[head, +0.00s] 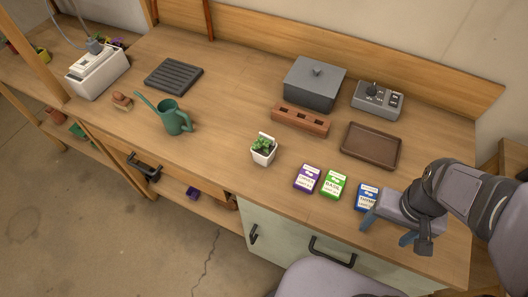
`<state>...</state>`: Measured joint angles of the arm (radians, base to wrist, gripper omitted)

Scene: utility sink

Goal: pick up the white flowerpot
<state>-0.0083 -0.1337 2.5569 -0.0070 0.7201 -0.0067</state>
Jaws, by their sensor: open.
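The white flowerpot (263,157) stands upright on the wooden worktop, near its front edge and close to the middle of the head view. It is small and square, with a green leafy plant in it and a white tag or panel rising behind the leaves. My gripper (390,238) is at the right front, well to the right of the flowerpot and apart from it. Its blue-grey fingers are spread and nothing shows between them. It is close to the blue seed packet (367,197) and partly overlaps it in the view.
Purple (306,179) and green (333,185) packets lie between flowerpot and gripper. Behind stand a terracotta block with holes (300,121), a grey lidded box (314,85), a control box (377,100) and a brown tray (371,146). A green watering can (173,117) stands left.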

